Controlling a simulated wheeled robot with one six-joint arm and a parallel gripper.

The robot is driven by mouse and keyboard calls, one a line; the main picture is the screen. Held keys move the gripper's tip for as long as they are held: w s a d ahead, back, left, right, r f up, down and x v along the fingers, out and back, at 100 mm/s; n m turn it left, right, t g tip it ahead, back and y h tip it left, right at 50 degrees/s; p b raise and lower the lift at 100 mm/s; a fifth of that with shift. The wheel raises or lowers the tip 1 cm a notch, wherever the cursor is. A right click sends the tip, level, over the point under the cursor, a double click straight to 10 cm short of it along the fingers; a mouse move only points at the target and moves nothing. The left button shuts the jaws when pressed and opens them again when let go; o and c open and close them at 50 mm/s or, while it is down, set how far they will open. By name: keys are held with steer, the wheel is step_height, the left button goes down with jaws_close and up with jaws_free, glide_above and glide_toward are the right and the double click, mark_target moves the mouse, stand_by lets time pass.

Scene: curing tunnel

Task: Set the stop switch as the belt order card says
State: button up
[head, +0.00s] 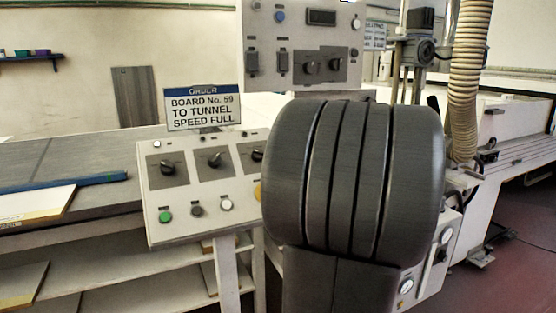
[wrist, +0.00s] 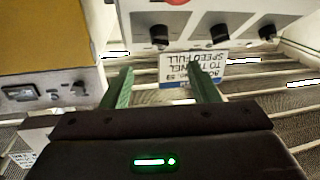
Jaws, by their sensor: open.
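The belt order card (head: 203,108) stands behind the low control panel (head: 160,217) in the head view and reads "BOARD No. 59 TO TUNNEL SPEED FULL". The panel has a row of black rotary knobs; the left knob (head: 168,168) and middle knob (head: 214,159) show well, and the right one (head: 258,154) is partly hidden. Their labels are too small to read, so I cannot tell which is the stop switch. In the wrist view the card (wrist: 180,66) is upside down beyond my gripper (wrist: 160,76), whose green fingers are apart and empty. Black knobs (wrist: 213,33) show above the card.
A green button (head: 165,216) and other buttons line the panel's lower edge. An upright panel (head: 262,35) with switches stands behind it. My dark ridged arm hides the middle. Boards and a blue bar (head: 75,187) lie at left. A ribbed hose (head: 467,75) hangs at right.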

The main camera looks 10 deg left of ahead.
mark_target(258, 154)
steer(key=p+x, duration=0.1)
steer(key=x, duration=0.3)
steer(key=p+x, duration=0.1)
steer(key=x, duration=0.4)
steer(key=p+x, duration=0.1)
steer(key=x, duration=0.4)
steer(key=shift+r, duration=0.3)
steer(key=shift+c, duration=0.4)
steer(key=c, duration=0.9)
